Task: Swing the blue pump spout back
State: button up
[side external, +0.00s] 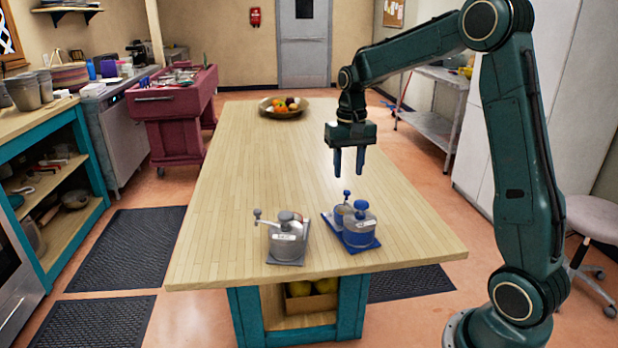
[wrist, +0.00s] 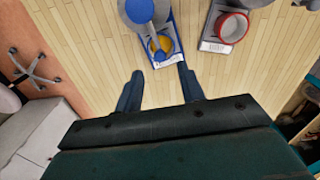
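The blue pump (side external: 360,230) stands near the front of the wooden table, a grey-and-blue canister on a blue base plate. A small blue knob (side external: 346,193) rises behind it, over a smaller cup. In the wrist view the pump (wrist: 140,12) is at the top, its blue spout extending over a yellow-lined cup (wrist: 161,44). The spout's exact outline is hard to tell. My gripper (side external: 348,175) hangs fingers down above the table, behind the pump and apart from it. Its two fingers are spread and empty; they also show in the wrist view (wrist: 160,72).
A similar grey pump (side external: 288,240) stands left of the blue one, with its arm out to the left. A red-lined cup (wrist: 232,26) is on its base. A fruit bowl (side external: 284,110) sits at the far end. The middle of the table (side external: 240,160) is clear.

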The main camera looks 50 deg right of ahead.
aim_at(347, 191)
jog(key=shift+f, duration=2.6)
grip_shut()
